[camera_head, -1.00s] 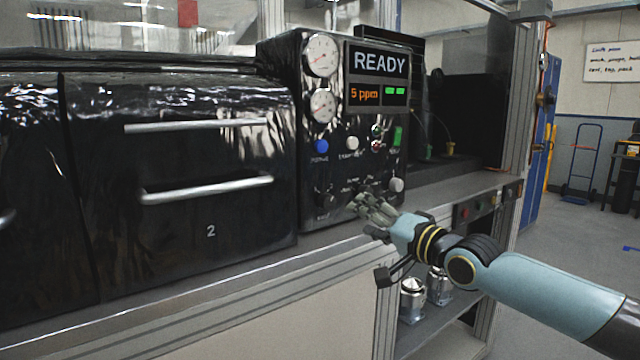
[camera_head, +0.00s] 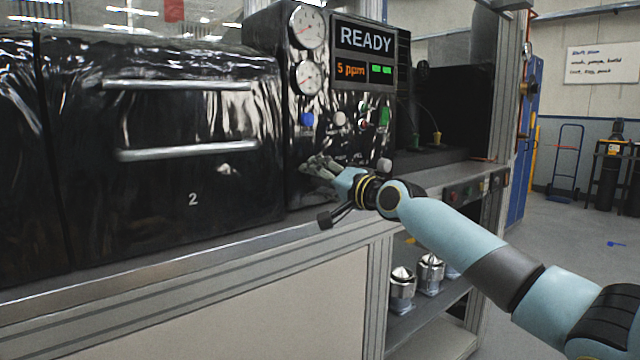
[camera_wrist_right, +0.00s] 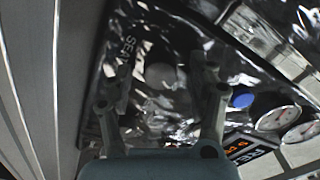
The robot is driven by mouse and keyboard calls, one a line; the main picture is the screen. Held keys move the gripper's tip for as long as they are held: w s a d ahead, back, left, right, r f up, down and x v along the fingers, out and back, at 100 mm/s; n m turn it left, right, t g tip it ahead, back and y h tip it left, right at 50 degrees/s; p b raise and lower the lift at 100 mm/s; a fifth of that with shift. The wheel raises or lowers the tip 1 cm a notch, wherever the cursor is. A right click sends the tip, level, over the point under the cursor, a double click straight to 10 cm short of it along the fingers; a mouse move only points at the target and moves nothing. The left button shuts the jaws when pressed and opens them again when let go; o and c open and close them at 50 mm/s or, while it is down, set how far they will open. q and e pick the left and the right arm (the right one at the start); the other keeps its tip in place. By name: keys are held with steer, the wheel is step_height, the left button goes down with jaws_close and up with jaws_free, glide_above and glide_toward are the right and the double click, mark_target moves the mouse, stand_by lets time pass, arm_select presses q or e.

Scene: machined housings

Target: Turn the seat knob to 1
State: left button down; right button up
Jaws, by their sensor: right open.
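The black control panel (camera_head: 345,120) stands at the middle of the head view. In the head view my right gripper (camera_head: 318,165) is at its lower left, where its fingers cover the seat knob. In the right wrist view a round greyish knob (camera_wrist_right: 165,76), apparently the seat knob, faces the camera beside a partly readable label starting "SE". My right gripper (camera_wrist_right: 158,97) is open there, its fingers on either side of the knob with gaps. Whether they touch the panel and where the knob points cannot be told. My left gripper is out of view.
The panel has a blue button (camera_head: 306,119), a pale knob (camera_head: 384,165), two gauges and a display (camera_head: 365,55) reading READY and 5 ppm. A black drawer cabinet (camera_head: 180,120) marked 2 is left of it. Metal parts (camera_head: 430,273) stand on the lower shelf.

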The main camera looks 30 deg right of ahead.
steer(key=c, duration=1.1)
steer(key=shift+c, duration=0.2)
steer(key=shift+f+n+b, duration=0.15)
steer(key=shift+n+b, duration=0.6)
steer(key=shift+n, duration=0.25)
steer(key=n+b, duration=0.2)
steer(key=n, duration=0.2)
steer(key=shift+b, duration=0.35)
steer(key=n+b, duration=0.1)
steer(key=n, duration=0.2)
steer(key=shift+n+b, duration=0.3)
steer(key=shift+b, duration=0.1)
steer(key=shift+n+b, duration=0.45)
steer(key=shift+n, duration=0.55)
